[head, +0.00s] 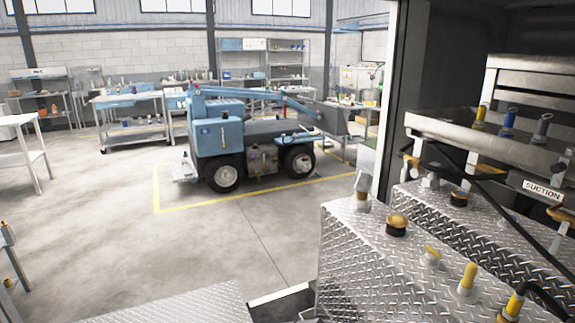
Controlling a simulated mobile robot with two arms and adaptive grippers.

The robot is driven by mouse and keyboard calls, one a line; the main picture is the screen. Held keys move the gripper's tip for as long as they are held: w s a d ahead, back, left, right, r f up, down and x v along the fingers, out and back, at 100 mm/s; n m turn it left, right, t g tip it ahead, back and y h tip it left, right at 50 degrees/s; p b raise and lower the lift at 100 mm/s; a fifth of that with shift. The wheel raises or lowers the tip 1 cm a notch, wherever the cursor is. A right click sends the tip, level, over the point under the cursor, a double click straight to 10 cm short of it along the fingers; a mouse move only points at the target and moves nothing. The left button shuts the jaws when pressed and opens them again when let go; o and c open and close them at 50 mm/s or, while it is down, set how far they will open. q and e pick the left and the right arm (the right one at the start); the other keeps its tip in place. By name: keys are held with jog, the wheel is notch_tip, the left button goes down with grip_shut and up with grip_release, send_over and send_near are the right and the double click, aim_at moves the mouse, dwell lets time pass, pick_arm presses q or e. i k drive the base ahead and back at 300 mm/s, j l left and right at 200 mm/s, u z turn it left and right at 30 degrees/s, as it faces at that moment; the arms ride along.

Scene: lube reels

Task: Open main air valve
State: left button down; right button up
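No valve marked as the main air valve can be made out in the head view. At the right stand diamond-plate metal tanks (345,255) with several fittings on top. These include a yellow-topped cap (397,224), a yellow fitting (467,279) and a yellow fitting with a black hose (514,303). A label reading "SUCTION" (542,190) is on the right. Above the tanks, a metal tray (450,133) holds a yellow, a blue and a grey handle (542,127). Neither of my grippers shows.
A blue wheeled lift machine (222,135) stands inside yellow floor lines. Workbenches (128,97) and shelving (289,60) line the back wall. A white table (22,122) is at the left. A diamond-plate surface (185,305) is at the bottom. The concrete floor between is clear.

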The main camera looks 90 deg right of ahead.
aim_at(404, 174)
jog(key=z, duration=2.4)
jog(key=i+l+z, duration=0.2)
jog(key=z, duration=0.2)
jog(key=i+l+z, duration=0.1)
jog(key=i+z, duration=0.25)
jog(key=i+l+z, duration=0.1)
jog(key=z, duration=0.3)
jog(key=i+j, duration=0.05)
